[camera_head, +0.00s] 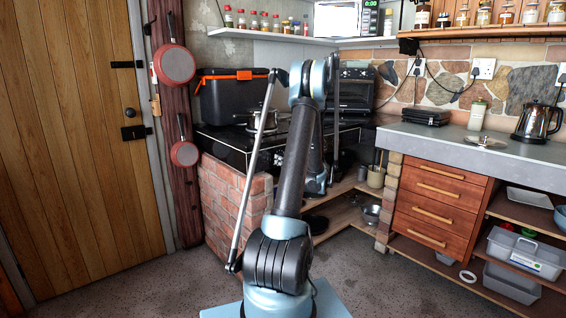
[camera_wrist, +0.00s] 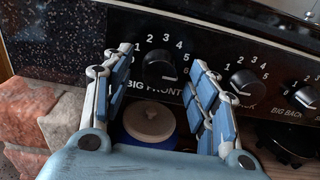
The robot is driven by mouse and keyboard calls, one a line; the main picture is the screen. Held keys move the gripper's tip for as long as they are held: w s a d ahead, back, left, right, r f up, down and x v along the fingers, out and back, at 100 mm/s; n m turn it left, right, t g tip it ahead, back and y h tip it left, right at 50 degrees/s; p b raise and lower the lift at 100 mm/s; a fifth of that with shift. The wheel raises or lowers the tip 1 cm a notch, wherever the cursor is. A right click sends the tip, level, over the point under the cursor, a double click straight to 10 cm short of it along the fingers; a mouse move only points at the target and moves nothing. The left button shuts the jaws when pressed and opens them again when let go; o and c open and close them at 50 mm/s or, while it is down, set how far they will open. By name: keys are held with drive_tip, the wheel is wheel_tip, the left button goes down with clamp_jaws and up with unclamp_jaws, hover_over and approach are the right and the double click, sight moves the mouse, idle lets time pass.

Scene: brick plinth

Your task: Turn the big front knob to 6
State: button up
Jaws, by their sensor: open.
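The big front knob (camera_wrist: 159,64) is a round black knob on the stove's black front panel, above the words BIG FRONT in the wrist view. A pale mark shows at the knob's lower right edge. My gripper (camera_wrist: 160,60) is open, with one blue-padded finger on each side of the knob and gaps visible between. In the head view the black stove (camera_head: 224,146) stands on brick, and my arm hides the gripper.
Two more knobs, one partly labelled (camera_wrist: 246,82) and one labelled BIG BACK (camera_wrist: 307,96), sit to the right, the nearer close to my right finger. A blue container with a pale lid (camera_wrist: 149,122) lies below the panel. A pot (camera_head: 262,121) stands on the stove.

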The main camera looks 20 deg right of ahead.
drive_tip(key=v, duration=1.1)
drive_tip(key=s+a+r+n+g, duration=0.1)
drive_tip(key=s+a+n+g, duration=0.3)
drive_tip(key=a, duration=0.5)
drive_tip(key=s+a+r+n+g, duration=0.2)
drive_tip(key=s+a+n, duration=0.2)
drive_tip(key=a+n, duration=0.45)
drive_tip(key=s+a+r+n+g, duration=0.1)
drive_tip(key=s+a+n+g, duration=0.3)
drive_tip(key=a, duration=0.7)
drive_tip(key=s+a+f+n+g+h, duration=0.1)
drive_tip(key=s+a+f+n+g, duration=0.2)
drive_tip(key=s, duration=0.5)
drive_tip(key=s+a+n+h, duration=0.1)
drive_tip(key=s+a+n, duration=0.3)
drive_tip(key=s, duration=0.5)
drive_tip(key=s+d+f+n+g+h, duration=0.1)
drive_tip(key=s+d+f+n+h, duration=0.1)
drive_tip(key=s+n, duration=0.2)
drive_tip(key=s+d+f+n+h, duration=0.2)
drive_tip(key=s+n, duration=0.3)
drive_tip(key=s, duration=0.4)
drive_tip(key=shift+f+g, duration=0.4)
drive_tip(key=shift+f, duration=0.2)
drive_tip(key=shift+s, duration=0.1)
